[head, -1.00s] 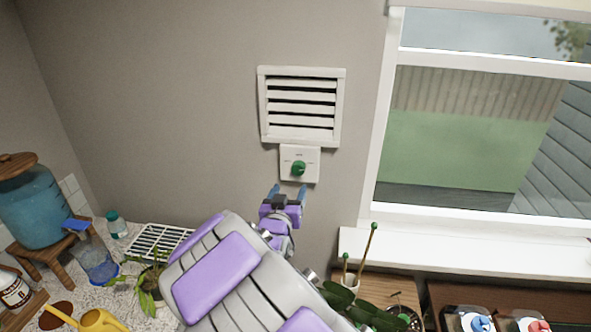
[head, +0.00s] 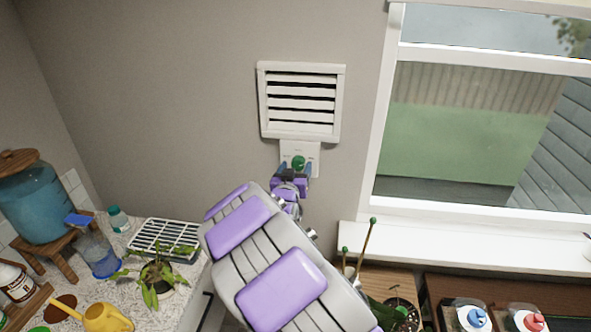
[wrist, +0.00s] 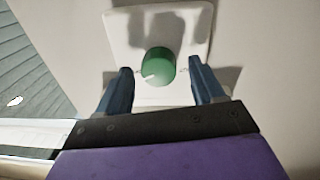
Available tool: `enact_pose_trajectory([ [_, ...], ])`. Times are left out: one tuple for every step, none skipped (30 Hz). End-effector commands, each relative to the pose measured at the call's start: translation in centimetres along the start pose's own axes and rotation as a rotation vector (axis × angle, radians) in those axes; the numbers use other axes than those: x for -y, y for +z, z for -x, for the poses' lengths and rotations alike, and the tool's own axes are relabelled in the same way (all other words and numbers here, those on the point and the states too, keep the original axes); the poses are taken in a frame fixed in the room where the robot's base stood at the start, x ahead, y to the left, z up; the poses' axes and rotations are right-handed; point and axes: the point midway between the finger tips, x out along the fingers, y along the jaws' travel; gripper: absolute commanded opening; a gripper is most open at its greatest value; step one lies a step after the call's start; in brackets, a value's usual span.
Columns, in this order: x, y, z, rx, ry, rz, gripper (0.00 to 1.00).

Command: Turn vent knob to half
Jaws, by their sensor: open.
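The green vent knob (head: 299,162) sits on a white wall plate (head: 313,150) just below the white louvred vent (head: 302,102). In the wrist view the knob (wrist: 159,64) shows a pale mark at its lower left. My gripper (wrist: 163,82) is open, with one blue finger on each side of the knob and a gap to it on both sides. The fingers reach toward the plate; I cannot tell whether they touch it. In the head view my gripper (head: 295,170) is at the lower part of the plate and partly hides it.
A window (head: 480,120) with a white sill is to the right. A counter at lower left holds a blue water dispenser (head: 40,205), a white rack (head: 165,238), a potted plant (head: 155,280) and a yellow watering can (head: 105,318). The wall around the vent is bare.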

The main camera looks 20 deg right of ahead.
Motion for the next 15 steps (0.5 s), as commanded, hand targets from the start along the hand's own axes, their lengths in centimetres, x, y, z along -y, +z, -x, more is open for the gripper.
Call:
enact_pose_trajectory([
  [0.01,0.00,0.01,0.000,0.000,0.000,0.65],
  [0.01,0.00,0.01,0.000,0.000,0.000,0.62],
  [0.01,0.00,0.01,0.000,0.000,0.000,0.58],
  [0.01,0.00,0.01,0.000,0.000,0.000,0.55],
  [0.01,0.00,0.01,0.000,0.000,0.000,0.52],
  [0.01,0.00,0.01,0.000,0.000,0.000,0.49],
  [0.01,0.01,0.01,0.000,0.000,0.000,0.46],
  [0.01,0.01,0.01,0.000,0.000,0.000,0.43],
  [0.01,0.01,0.01,0.000,0.000,0.000,0.39],
  [0.01,0.01,0.01,0.000,0.000,0.000,0.36],
  [0.03,0.01,0.01,0.000,0.000,0.000,0.33],
  [0.03,0.01,0.01,0.000,0.000,0.000,0.29],
  [0.04,0.01,0.01,0.000,0.000,0.000,0.27],
  [0.04,0.01,0.00,0.000,0.000,0.000,0.24],
  [0.05,0.01,0.00,0.000,-0.001,0.000,0.20],
])
